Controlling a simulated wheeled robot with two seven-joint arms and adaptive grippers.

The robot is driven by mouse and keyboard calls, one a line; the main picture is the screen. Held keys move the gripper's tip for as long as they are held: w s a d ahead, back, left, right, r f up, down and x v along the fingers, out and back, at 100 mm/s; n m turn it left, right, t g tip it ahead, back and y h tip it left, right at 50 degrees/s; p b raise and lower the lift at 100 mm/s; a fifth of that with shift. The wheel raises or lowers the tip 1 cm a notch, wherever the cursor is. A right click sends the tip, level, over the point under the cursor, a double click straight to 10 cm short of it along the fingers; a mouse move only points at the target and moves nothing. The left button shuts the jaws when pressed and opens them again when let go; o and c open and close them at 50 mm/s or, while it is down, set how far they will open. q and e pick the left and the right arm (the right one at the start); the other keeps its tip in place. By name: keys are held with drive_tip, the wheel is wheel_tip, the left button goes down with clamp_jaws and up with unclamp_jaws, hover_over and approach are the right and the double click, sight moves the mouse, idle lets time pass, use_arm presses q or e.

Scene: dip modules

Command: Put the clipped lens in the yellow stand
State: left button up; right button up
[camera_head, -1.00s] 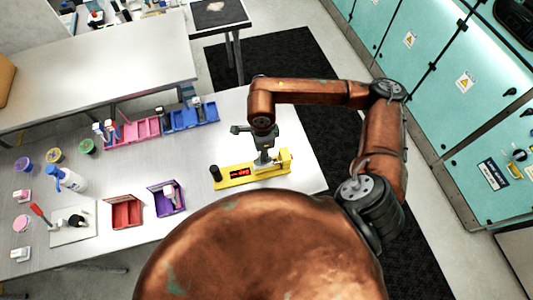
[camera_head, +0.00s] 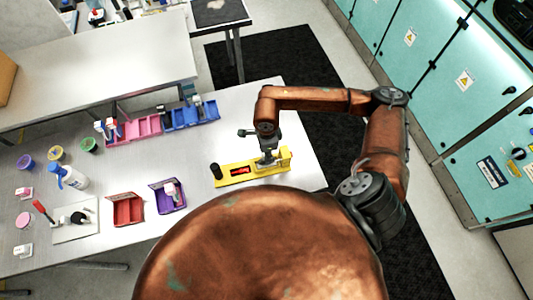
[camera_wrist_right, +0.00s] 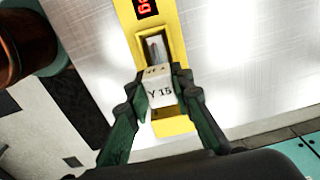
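The yellow stand (camera_head: 230,180) lies on the table's right part; it also shows in the right wrist view (camera_wrist_right: 174,127). It has a red-lit display and a pale slot. A white block labelled "Y 15", apparently the clipped lens (camera_wrist_right: 160,93), is at the stand's slot. My right gripper (camera_wrist_right: 162,88) has a finger on each side of the block and appears shut on it. In the head view my right gripper (camera_head: 268,159) is low over the stand's right end. How deep the block sits is hidden. My left gripper is not in view.
A blue tray (camera_head: 190,117), a pink tray (camera_head: 140,128), a red bin (camera_head: 127,211) and a purple bin (camera_head: 168,197) stand left of the stand. A white bottle (camera_head: 73,178) and several coloured cups are farther left. The table edge is close right of the stand.

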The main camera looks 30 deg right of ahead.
drive_tip(key=o, duration=0.4)
drive_tip(key=shift+o, duration=0.2)
drive_tip(key=shift+r, duration=0.15)
drive_tip(key=shift+w+r, duration=0.1)
drive_tip(key=shift+r, duration=0.2)
wheel_tip(320, 180, up, 12)
drive_tip(key=b, duration=0.1)
drive_tip(key=shift+f+b, duration=0.25)
drive_tip(key=shift+b, duration=0.1)
